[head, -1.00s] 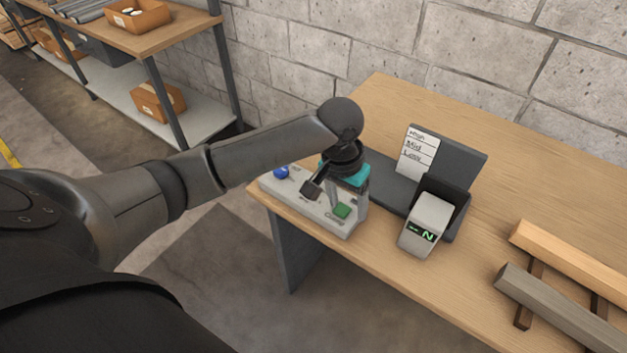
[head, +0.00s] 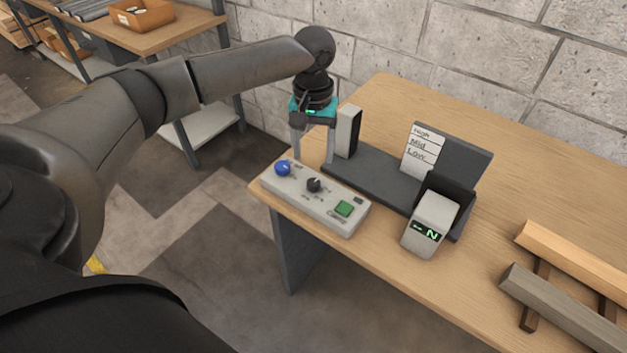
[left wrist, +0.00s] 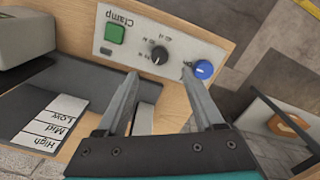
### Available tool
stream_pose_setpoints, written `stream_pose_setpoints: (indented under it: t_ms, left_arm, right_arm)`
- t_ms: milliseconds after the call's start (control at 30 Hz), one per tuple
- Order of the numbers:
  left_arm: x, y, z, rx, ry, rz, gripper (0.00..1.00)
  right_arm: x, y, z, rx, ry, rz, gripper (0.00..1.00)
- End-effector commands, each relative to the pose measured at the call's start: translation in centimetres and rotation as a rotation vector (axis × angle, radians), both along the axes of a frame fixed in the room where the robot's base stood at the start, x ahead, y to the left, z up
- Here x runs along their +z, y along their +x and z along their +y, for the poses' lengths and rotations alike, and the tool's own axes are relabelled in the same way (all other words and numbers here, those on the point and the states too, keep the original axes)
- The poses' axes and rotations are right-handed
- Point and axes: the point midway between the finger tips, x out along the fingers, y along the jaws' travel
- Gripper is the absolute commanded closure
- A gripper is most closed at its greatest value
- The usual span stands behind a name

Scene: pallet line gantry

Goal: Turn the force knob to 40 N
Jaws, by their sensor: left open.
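A grey control box (head: 333,211) sits at the table's front left edge. On it are a black knob (head: 314,185) with small labels around it, a blue knob (head: 283,168) and a green button (head: 344,208). The black knob also shows in the left wrist view (left wrist: 160,54), with labels too small to read surely. My left gripper (head: 314,156) is open and empty, above and behind the box. In the left wrist view its fingertips (left wrist: 160,75) are spread, with the black knob beyond the gap, untouched. My right gripper is out of view.
A dark fixture (head: 375,184) with a High/Mid/Low card (head: 420,151) stands behind the box. A grey display unit (head: 431,226) shows a green N, without readable digits. Wooden and grey bars (head: 565,300) lie on a rack at right. The table (head: 545,180) is clear behind.

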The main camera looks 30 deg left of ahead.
Motion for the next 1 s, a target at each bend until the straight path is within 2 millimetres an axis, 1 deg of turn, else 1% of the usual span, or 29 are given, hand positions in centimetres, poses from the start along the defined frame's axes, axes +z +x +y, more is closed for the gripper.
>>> stream_pose_setpoints:
  t_ms: [33, 200, 300, 400, 567, 833, 867, 1000]
  left_arm:
    - [-1.5, -0.1, 0.0, 0.0, 0.001, 0.004, 0.31]
    - [-5.1, -0.1, 0.0, -0.001, 0.0, 0.002, 0.31]
    - [-6.7, 0.0, 0.0, -0.001, 0.001, 0.001, 0.31]
    - [-7.9, 0.0, -0.1, -0.002, -0.001, 0.0, 0.31]
    - [-8.8, 0.0, 0.0, -0.002, 0.0, 0.0, 0.31]
    - [-8.9, 0.0, -0.1, -0.002, -0.001, -0.001, 0.31]
    - [-8.9, 0.0, 0.0, -0.002, -0.001, -0.001, 0.32]
    - [-8.9, 0.0, 0.0, -0.002, -0.001, -0.001, 0.48]
  right_arm:
    - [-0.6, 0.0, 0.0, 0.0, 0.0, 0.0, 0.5]
    - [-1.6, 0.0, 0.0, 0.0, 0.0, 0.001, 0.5]
    - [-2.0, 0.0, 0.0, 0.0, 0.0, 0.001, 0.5]
    - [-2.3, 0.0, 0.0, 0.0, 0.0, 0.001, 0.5]
    - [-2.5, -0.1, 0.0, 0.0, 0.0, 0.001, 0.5]
    - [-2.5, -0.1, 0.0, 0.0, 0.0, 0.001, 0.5]
    - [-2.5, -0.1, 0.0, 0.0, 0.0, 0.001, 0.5]
    - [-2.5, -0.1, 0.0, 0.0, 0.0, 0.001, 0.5]
